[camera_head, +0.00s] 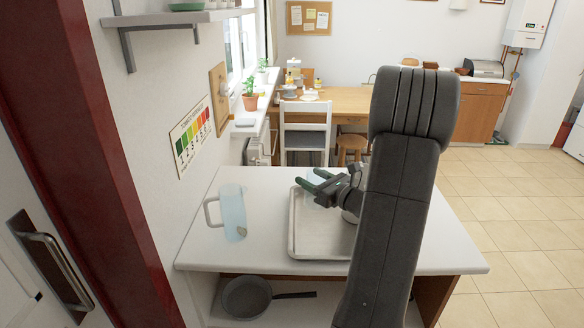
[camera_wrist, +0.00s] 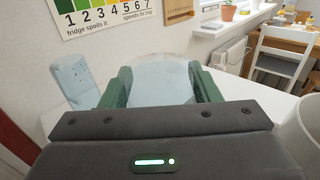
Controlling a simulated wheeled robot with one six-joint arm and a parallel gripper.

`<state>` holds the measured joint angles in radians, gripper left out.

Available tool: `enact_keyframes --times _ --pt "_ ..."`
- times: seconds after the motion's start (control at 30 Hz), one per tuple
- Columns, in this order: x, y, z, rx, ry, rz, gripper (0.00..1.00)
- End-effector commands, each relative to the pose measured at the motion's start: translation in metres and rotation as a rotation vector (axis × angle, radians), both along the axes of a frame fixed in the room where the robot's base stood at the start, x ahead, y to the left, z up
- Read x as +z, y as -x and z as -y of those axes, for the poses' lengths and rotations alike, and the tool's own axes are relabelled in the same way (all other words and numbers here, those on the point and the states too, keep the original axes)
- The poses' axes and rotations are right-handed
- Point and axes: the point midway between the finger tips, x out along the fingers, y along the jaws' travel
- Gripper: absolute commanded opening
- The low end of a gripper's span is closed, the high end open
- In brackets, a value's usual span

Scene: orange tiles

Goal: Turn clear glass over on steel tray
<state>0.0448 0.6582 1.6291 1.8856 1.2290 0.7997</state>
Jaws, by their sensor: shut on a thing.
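The clear glass (camera_wrist: 160,85) is pale blue and see-through. It sits between the two green fingers of my gripper (camera_wrist: 162,76) in the wrist view, and the fingers are shut on it. In the head view my gripper (camera_head: 314,181) is over the left part of the steel tray (camera_head: 294,238), with the glass faint between the fingers. I cannot tell which way up the glass is, or whether it touches the tray. My dark arm hides the right side of the tray.
A white rounded object (camera_wrist: 304,128) is at the right edge in the wrist view. A pan (camera_head: 246,297) lies on the shelf below. The wall borders the counter's left.

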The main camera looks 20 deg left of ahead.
Motion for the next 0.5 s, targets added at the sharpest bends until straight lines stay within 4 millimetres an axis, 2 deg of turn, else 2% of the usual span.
enact_keyframes --times 0.27,0.5 --pt "-0.007 0.000 0.000 -0.001 -0.001 0.000 0.23" --pt "-0.024 0.000 0.000 -0.001 -0.001 0.000 0.23"
